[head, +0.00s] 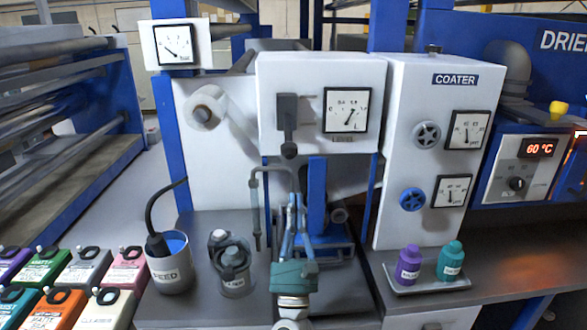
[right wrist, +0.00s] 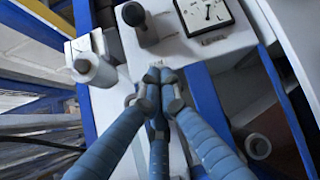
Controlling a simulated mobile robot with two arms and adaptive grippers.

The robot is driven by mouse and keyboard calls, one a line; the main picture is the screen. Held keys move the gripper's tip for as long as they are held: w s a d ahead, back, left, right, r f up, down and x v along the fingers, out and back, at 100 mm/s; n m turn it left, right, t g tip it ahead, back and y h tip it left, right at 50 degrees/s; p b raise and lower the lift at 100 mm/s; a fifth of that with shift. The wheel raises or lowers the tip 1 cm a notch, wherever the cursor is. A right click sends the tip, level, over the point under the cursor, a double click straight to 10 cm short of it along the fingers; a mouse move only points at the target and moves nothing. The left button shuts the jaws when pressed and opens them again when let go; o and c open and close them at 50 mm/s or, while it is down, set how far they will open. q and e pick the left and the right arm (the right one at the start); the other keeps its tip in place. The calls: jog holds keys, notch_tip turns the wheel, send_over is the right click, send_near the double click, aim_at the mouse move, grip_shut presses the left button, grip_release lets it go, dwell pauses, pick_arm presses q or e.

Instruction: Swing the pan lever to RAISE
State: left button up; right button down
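The pan lever (head: 288,128) is a dark handle with a round knob, hanging down on the front of the white box left of the LEVEL dial (head: 345,110). It also shows at the top of the right wrist view (right wrist: 140,24). I cannot read a RAISE mark beside it. My right gripper (head: 296,200) is below the lever, in front of the blue frame, with its fingers pointing up. In the right wrist view its blue fingers meet at the tips (right wrist: 158,76), shut and empty, apart from the knob. My left gripper is out of view.
A beaker marked FEED (head: 170,275) and a capped jar (head: 236,272) stand left of the gripper. A bent tube (head: 256,205) hangs close to its left. Purple (head: 409,265) and teal (head: 451,262) bottles stand on a tray at right. The COATER panel (head: 412,100) has two hand wheels.

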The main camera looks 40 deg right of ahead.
aim_at(288, 137)
jog(key=p+x, duration=0.5)
jog(key=x, duration=0.6)
jog(key=s+a+p, duration=0.1)
jog(key=s+a+r+p, duration=0.1)
jog(key=s+a, duration=0.1)
jog(key=shift+s+r, duration=0.1)
jog(key=shift+s, duration=0.05)
